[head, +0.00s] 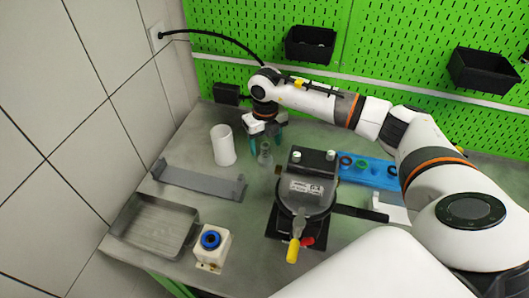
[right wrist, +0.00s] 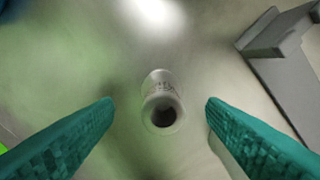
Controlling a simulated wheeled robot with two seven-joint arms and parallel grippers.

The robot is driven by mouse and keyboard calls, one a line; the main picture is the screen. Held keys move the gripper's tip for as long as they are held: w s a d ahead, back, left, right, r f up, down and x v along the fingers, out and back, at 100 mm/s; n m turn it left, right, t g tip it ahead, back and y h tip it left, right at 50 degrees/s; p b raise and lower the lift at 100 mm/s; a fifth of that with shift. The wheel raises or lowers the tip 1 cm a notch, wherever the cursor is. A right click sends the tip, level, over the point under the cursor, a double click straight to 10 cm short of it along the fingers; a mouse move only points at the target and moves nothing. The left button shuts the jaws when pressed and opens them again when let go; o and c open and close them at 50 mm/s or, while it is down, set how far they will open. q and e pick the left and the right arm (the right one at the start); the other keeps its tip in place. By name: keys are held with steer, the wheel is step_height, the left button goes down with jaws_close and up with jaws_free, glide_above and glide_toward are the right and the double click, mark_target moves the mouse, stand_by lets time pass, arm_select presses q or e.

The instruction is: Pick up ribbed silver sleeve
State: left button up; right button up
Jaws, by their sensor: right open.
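The ribbed silver sleeve (head: 265,154) stands on the grey bench, right of the white cylinder in the head view. In the right wrist view the sleeve (right wrist: 162,98) stands near the middle, with its dark round opening facing the camera. My right gripper (head: 267,143) is open above and just behind the sleeve in the head view. In the right wrist view its two teal fingers (right wrist: 159,105) lie on either side of the sleeve, with clear gaps and no visible contact. My left gripper is not in view.
A white cylinder (head: 223,146) stands left of the sleeve. A grey bracket (head: 198,181) lies in front of it. The dark pump unit (head: 306,184) stands close on the right, with a blue holder (head: 367,172) beyond. A metal tray (head: 153,226) and white block (head: 211,247) are nearer.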

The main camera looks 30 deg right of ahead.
mark_target(265, 154)
step_height(265, 154, down, 4)
steer(key=shift+s+a+r+p, duration=0.1)
steer(key=shift+s+r+p, duration=0.05)
steer(key=shift+p, duration=0.8)
steer(key=shift+f, duration=0.7)
steer(key=c, duration=1.2)
steer(key=shift+o, duration=0.2)
steer(key=shift+r, duration=0.1)
